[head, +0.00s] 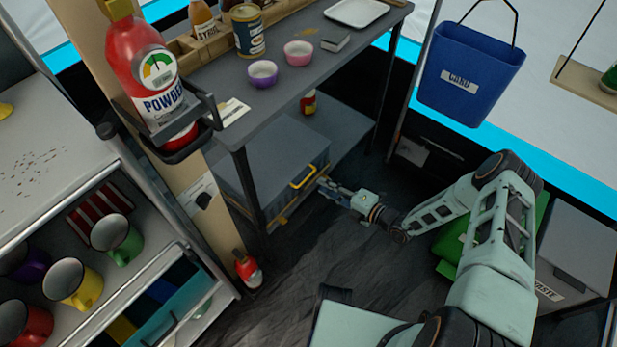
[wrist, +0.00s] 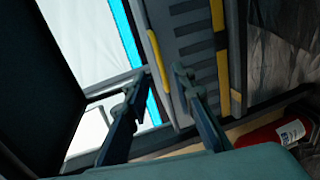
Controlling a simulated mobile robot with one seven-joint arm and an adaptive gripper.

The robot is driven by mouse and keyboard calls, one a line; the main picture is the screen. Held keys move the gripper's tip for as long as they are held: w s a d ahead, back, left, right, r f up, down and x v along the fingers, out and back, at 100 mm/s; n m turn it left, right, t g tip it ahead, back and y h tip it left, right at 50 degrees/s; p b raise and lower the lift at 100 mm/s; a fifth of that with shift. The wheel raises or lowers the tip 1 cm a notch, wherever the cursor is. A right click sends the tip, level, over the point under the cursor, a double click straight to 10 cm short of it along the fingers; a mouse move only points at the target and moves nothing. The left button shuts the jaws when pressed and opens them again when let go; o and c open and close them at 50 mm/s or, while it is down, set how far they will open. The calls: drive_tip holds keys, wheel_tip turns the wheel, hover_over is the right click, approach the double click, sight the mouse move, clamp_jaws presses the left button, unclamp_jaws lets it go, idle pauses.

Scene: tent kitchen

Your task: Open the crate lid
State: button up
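The grey crate (head: 240,190) sits on the low shelf under the dark table. Its flat grey lid (head: 270,150) looks closed in the head view. A yellow handle (head: 302,178) is on the crate's right-hand front edge. My gripper (head: 325,186) is low, just right of the handle. In the wrist view my gripper (wrist: 157,76) has its two fingers spread with a gap between them. A yellow bar (wrist: 157,60) on a grey face appears between the fingertips in the picture; I cannot tell whether they touch it. The crate's far side is hidden.
The table (head: 300,75) above the crate bears cups, a can and a tray. A red fire extinguisher (head: 247,268) stands on the floor by the left post. Dark floor (head: 320,250) before the crate is clear.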

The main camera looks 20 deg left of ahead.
sight(308, 178)
drive_tip(key=b+x, duration=0.1)
drive_tip(key=x, duration=0.7)
drive_tip(key=shift+a, duration=0.1)
clamp_jaws()
